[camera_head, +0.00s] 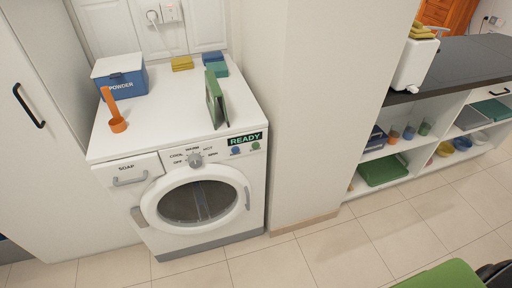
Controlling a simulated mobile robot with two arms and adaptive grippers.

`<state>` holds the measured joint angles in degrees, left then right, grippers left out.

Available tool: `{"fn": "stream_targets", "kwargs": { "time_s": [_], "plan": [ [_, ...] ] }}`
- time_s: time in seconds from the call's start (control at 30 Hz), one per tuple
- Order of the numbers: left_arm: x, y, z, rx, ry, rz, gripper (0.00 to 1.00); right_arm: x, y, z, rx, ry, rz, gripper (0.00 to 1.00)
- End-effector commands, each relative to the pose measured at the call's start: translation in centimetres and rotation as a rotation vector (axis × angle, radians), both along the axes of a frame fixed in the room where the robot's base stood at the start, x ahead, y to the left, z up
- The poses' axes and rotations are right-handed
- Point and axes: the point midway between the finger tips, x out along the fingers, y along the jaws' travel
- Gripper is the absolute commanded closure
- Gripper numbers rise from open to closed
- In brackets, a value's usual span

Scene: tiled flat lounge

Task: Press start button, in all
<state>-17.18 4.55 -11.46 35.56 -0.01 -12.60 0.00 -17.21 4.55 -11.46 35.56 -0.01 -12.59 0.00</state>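A white washing machine (180,160) stands against the wall on the left, with its round door (198,201) closed. Its small green-lit display (245,139) reads READY. Below the display are a round blue button (236,150) and a round green button (256,146); any labels on them are too small to read. A dial (196,160) with words around it sits left of the display. The soap drawer (128,172) is at the panel's left end and looks closed. I see neither of my grippers clearly in this view.
On the machine top are a POWDER box (122,82), an orange scoop (114,115), a green upright board (215,99) and sponges (182,63). A wall column (310,120) stands right of it. Open floor (330,250) lies in front. A green object (440,277) is at bottom right.

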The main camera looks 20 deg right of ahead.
Motion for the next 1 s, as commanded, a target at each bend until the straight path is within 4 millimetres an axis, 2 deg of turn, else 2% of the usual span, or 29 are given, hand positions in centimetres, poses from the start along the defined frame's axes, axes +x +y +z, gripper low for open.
{"fn": "stream_targets", "kwargs": {
  "time_s": [0.03, 0.1, 1.0],
  "plan": [
    [-0.01, 0.00, 0.00, 0.000, 0.000, 0.000, 0.53, -0.01, 0.01, 0.00, 0.000, 0.000, 0.000, 0.86],
    [-0.02, 0.00, 0.00, 0.000, 0.000, 0.000, 0.53, -0.01, 0.01, 0.00, 0.000, 0.000, 0.000, 1.00],
    [-0.08, 0.03, -0.01, 0.000, 0.001, 0.000, 0.53, -0.05, -0.02, 0.00, 0.000, 0.001, 0.000, 1.00]
  ]
}}
